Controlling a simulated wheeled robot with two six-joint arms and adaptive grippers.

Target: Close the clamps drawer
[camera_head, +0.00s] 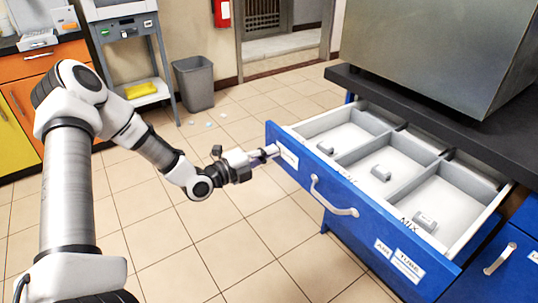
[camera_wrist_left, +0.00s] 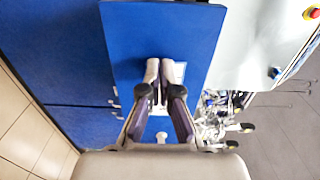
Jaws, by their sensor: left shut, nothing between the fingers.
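The open drawer has a blue front (camera_head: 325,187) with a silver bar handle (camera_head: 333,199) and white labels, which I cannot read fully. It stands pulled out from under the dark counter. Its white inside is split into compartments, with a small grey piece in each front one. My left gripper (camera_head: 270,152) is shut and empty, its fingertips at the left end of the drawer front, by a white label. In the left wrist view the shut fingers (camera_wrist_left: 160,75) point at the blue front (camera_wrist_left: 160,25); I cannot tell whether they touch it. My right gripper is not in view.
A dark countertop (camera_head: 400,97) with a large metal box (camera_head: 440,45) lies above the drawer. Another blue drawer (camera_head: 503,262) is at the lower right. A grey bin (camera_head: 195,84) and a grey stand with a yellow item (camera_head: 140,90) stand behind.

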